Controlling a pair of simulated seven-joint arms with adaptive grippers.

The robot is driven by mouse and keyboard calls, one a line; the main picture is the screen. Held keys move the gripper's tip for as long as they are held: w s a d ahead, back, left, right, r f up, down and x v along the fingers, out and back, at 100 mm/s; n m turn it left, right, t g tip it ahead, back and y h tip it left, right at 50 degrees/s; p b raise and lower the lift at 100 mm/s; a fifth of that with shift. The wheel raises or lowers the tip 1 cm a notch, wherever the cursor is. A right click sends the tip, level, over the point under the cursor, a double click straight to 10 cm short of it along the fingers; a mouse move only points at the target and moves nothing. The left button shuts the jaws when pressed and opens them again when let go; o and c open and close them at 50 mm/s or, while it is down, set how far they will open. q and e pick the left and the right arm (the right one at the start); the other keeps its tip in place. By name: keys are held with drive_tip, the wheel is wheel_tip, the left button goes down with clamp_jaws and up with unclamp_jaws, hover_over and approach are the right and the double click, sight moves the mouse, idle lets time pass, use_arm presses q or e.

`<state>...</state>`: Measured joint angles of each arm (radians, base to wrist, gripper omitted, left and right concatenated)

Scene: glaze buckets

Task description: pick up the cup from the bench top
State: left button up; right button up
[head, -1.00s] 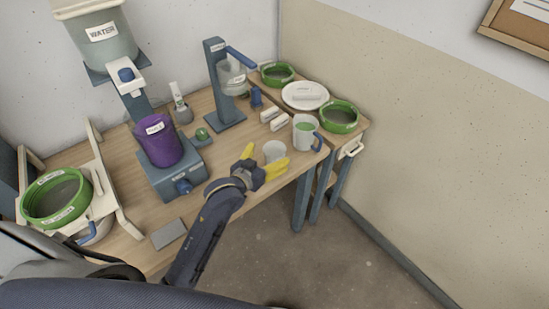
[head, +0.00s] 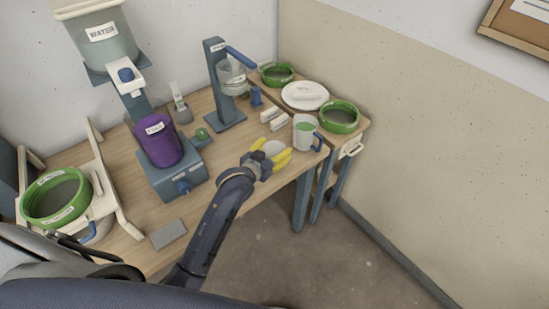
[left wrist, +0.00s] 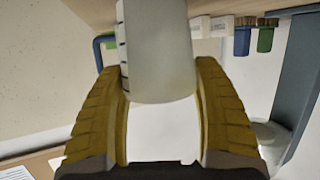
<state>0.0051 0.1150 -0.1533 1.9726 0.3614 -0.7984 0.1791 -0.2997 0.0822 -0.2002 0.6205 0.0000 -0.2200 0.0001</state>
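My right gripper is not in view.
White blocks (head: 275,118), a purple bucket (head: 158,143) on a blue-grey stand and a blue press-like stand (head: 222,95) occupy the bench. A grey plate (head: 168,233) lies at the front left.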

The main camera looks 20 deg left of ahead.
use_arm(q)
drive_tip(key=c, duration=0.5)
drive_tip(key=shift+c, duration=0.2)
